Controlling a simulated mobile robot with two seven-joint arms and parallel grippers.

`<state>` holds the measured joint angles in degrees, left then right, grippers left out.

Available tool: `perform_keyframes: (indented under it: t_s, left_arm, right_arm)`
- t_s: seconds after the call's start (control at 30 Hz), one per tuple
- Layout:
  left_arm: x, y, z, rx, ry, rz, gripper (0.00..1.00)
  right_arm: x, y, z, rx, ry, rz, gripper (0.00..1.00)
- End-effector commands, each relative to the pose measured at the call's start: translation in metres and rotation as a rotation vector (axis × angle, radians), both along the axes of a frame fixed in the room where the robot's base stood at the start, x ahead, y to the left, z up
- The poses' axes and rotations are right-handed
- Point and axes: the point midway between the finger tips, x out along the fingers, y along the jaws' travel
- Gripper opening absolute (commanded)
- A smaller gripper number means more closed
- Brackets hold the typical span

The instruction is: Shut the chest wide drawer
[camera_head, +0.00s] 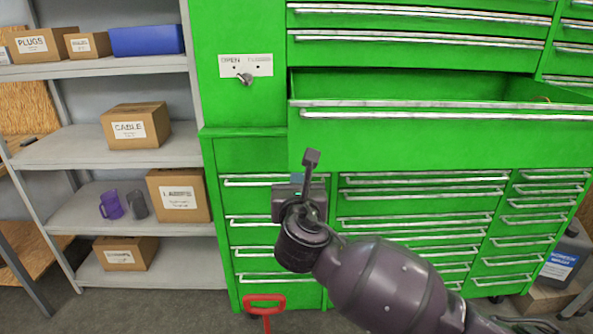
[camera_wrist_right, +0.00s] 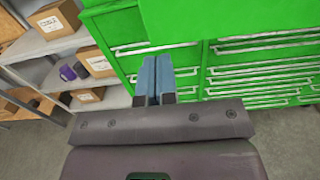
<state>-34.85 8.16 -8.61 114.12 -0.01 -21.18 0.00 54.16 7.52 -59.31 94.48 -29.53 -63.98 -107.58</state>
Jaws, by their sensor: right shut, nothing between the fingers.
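The green chest (camera_head: 245,160) fills the middle and right of the head view. Its wide drawer (camera_head: 430,137) is pulled out, with the open inside showing behind its front and a long silver handle along the top. My right gripper (camera_head: 311,158) is shut and empty, in front of the chest at the lower left corner of the wide drawer's front. In the right wrist view its fingers (camera_wrist_right: 154,78) are together, pointing at the chest just below the drawer front (camera_wrist_right: 190,20). I cannot tell whether they touch it. My left gripper is not in view.
Grey shelves (camera_head: 75,155) with cardboard boxes (camera_head: 137,125), a blue bin (camera_head: 146,40) and a purple mug (camera_head: 111,204) stand left of the chest. A red handle (camera_head: 264,300) is low in front. A dark jug (camera_head: 566,256) stands at the right.

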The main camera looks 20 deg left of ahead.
Motion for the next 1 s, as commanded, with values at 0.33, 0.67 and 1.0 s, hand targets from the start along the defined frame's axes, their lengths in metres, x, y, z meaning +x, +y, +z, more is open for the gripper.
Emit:
perform_keyframes:
  t_s: [0.33,0.67,1.0]
  left_arm:
    - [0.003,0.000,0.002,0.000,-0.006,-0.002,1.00]
    - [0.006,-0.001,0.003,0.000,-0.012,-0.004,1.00]
    - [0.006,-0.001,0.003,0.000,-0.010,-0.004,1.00]
  right_arm:
    - [0.040,0.014,0.000,0.000,0.000,-0.001,0.00]
    - [0.050,0.018,0.000,0.000,0.000,0.001,0.00]
    - [0.050,0.017,0.000,0.000,0.000,0.000,0.00]
